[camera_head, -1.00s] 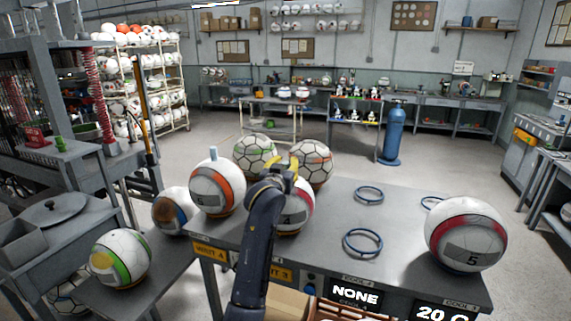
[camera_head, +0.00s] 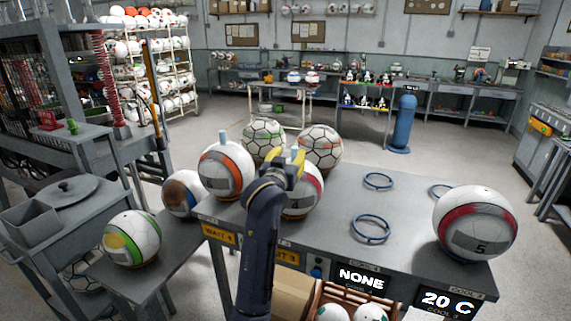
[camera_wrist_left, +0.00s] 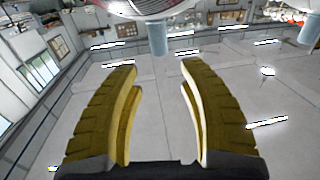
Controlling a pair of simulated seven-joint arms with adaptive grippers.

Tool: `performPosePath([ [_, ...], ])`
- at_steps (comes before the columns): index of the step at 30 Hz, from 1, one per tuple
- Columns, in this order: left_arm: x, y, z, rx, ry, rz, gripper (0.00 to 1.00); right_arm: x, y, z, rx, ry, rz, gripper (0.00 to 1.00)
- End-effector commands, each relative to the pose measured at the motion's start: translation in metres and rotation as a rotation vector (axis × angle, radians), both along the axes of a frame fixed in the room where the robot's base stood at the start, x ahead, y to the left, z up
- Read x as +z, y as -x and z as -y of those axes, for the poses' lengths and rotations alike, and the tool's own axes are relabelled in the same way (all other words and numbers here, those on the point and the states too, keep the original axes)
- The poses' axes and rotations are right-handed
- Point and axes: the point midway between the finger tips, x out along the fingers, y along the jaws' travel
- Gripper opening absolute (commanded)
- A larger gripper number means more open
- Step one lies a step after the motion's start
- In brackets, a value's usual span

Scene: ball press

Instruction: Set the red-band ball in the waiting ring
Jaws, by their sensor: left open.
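One red-band ball (camera_head: 302,203), white with a red band, sits at the left part of the grey table, partly hidden behind my left arm. Another red-band ball (camera_head: 474,226), marked 5, sits at the table's right end. My left gripper (camera_head: 288,168) is open and empty, in front of and above the partly hidden ball; whether it touches cannot be told. The WAIT-labelled ring spots are covered by balls.
An orange-band ball (camera_head: 226,172), a green-lined ball (camera_head: 263,140) and an orange-lined ball (camera_head: 320,146) crowd the table's left side. Blue rings (camera_head: 370,229) (camera_head: 378,181) lie empty at its middle. A green-band ball (camera_head: 131,238) rests on the lower left bench.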

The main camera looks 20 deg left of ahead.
Motion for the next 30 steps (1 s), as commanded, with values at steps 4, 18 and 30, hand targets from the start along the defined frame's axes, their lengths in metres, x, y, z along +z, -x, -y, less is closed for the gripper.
performPosePath([
  [4,-0.001,0.022,0.002,-0.001,0.001,0.000,0.41,0.000,0.000,0.000,0.000,0.000,0.000,0.00],
  [18,-0.001,0.048,0.003,0.000,0.000,-0.001,0.41,0.000,0.000,0.000,0.000,0.000,0.000,0.00],
  [30,-0.004,0.048,0.003,0.001,-0.004,-0.006,0.41,0.000,0.000,0.000,0.000,0.000,0.000,0.00],
])
